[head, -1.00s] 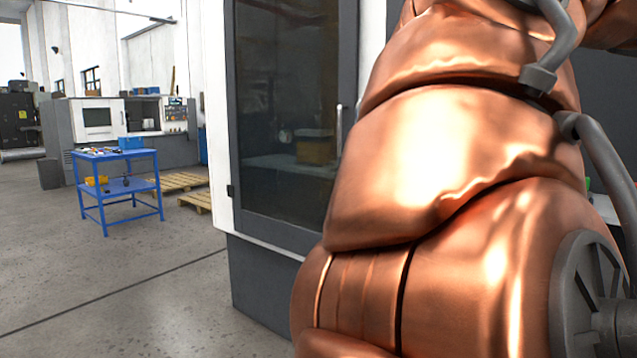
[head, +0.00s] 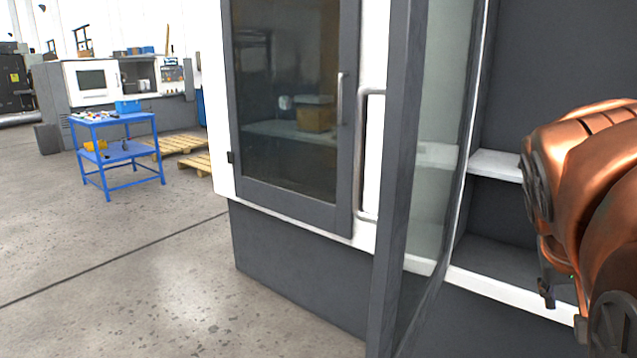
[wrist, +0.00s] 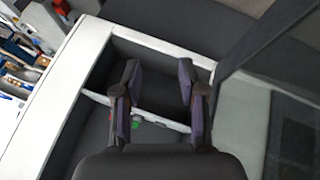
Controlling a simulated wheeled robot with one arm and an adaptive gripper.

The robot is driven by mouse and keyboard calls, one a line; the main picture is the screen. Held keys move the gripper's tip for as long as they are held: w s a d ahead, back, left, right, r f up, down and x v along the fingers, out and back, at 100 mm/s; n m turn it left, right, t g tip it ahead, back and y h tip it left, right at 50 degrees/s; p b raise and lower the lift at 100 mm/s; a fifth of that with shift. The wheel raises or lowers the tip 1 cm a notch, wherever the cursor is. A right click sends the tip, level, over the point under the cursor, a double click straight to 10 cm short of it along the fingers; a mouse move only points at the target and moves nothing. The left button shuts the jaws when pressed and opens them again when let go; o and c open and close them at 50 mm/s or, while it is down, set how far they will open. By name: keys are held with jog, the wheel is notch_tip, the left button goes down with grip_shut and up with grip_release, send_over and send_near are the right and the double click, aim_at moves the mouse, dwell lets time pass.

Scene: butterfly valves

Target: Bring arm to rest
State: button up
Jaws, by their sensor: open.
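My gripper (wrist: 158,85) shows in the wrist view with its two dark, purplish-padded fingers spread apart. Nothing is between them. Below them is a dark grey recess with white edges, part of an open cabinet. My copper-coloured arm fills the right side of the head view, in front of the cabinet's open right half. I cannot make out the gripper's fingers in the head view.
The cabinet's glazed right door (head: 395,200) stands open; its left door (head: 290,110) is shut. A white-edged shelf (head: 497,165) lies inside. A blue trolley (head: 118,150) and pallets (head: 185,150) stand at left. The floor (head: 150,270) in front is clear.

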jog(key=s+a+f+n+g+y+p, duration=0.2)
jog(key=s+a+f+n+g+y, duration=0.1)
jog(key=s+a+f, duration=0.6)
jog(key=s+a+f+n+g+y+p, duration=0.25)
jog(key=s+a+f, duration=0.35)
jog(key=a+f, duration=0.4)
jog(key=s+p+v, duration=0.2)
jog(key=p+v, duration=0.9)
jog(key=v, duration=0.3)
jog(key=shift+r+t+y+p, duration=0.3)
jog(key=shift+r+t+y, duration=0.05)
